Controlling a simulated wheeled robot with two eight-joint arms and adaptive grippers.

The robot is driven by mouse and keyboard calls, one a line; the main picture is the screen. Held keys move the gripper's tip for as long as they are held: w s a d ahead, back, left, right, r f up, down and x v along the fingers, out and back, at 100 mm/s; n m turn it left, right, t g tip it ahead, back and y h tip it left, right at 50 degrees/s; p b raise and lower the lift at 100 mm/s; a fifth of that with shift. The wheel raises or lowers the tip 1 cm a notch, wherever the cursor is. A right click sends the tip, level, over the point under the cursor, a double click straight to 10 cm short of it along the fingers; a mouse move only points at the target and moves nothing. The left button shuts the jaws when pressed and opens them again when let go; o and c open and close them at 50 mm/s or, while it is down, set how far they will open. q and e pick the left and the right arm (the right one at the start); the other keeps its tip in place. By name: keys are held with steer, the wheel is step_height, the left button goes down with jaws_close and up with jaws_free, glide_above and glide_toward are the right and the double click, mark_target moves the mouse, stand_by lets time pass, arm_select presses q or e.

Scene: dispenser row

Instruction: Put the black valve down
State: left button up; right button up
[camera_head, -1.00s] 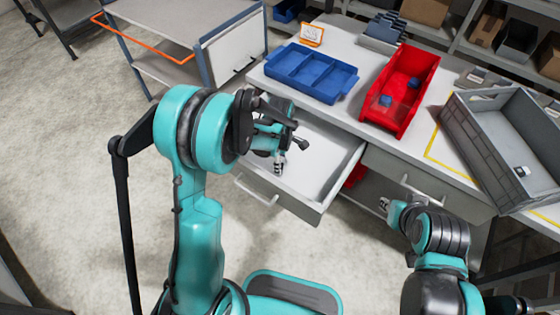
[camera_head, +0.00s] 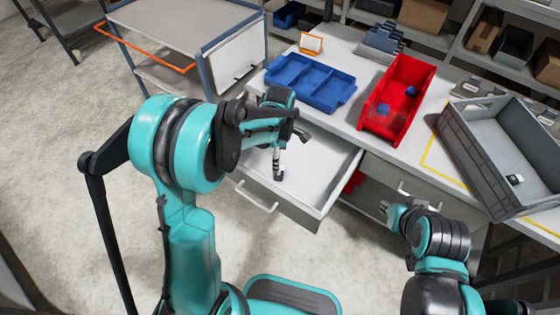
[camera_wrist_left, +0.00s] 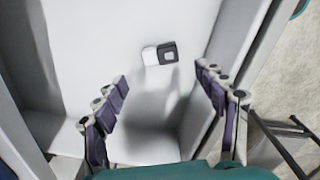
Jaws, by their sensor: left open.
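The black valve (camera_wrist_left: 168,51), a small block with a white part on its left, lies on the pale floor of the open drawer (camera_head: 330,165) in the left wrist view. My left gripper (camera_wrist_left: 163,78) is open, its two fingers spread apart, and nothing is between them. The valve is just beyond the fingertips and apart from them. In the head view my left gripper (camera_head: 279,160) points down into the drawer; a small dark shape at its tips cannot be told apart from the fingers. My right gripper (camera_head: 388,208) is by the cabinet front; its jaws are too small to read.
On the worktop stand a blue divided tray (camera_head: 350,88), a red bin (camera_head: 424,75) with blue pieces in it, and a grey crate (camera_head: 473,160) with a small black-and-white item (camera_head: 515,180). A trolley (camera_head: 180,25) is at the back left. The drawer walls surround the left gripper.

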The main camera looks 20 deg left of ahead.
arm_select(q)
steer(key=s+a+r+m+t, duration=0.1)
steer(key=s+r+m+t, duration=0.1)
steer(key=s+r+m, duration=0.35)
steer(key=s+a+r+m+t, duration=0.1)
steer(key=s+r+m, duration=0.2)
steer(key=r, duration=0.5)
steer(key=s+r+m+t, duration=0.1)
steer(key=s+m+t, duration=0.3)
steer(key=s+m, duration=0.4)
steer(key=shift+s+a+r+m+p, duration=0.2)
steer(key=shift+s+a+m+p, duration=0.2)
steer(key=shift+m, duration=0.65)
steer(key=shift+w, duration=0.1)
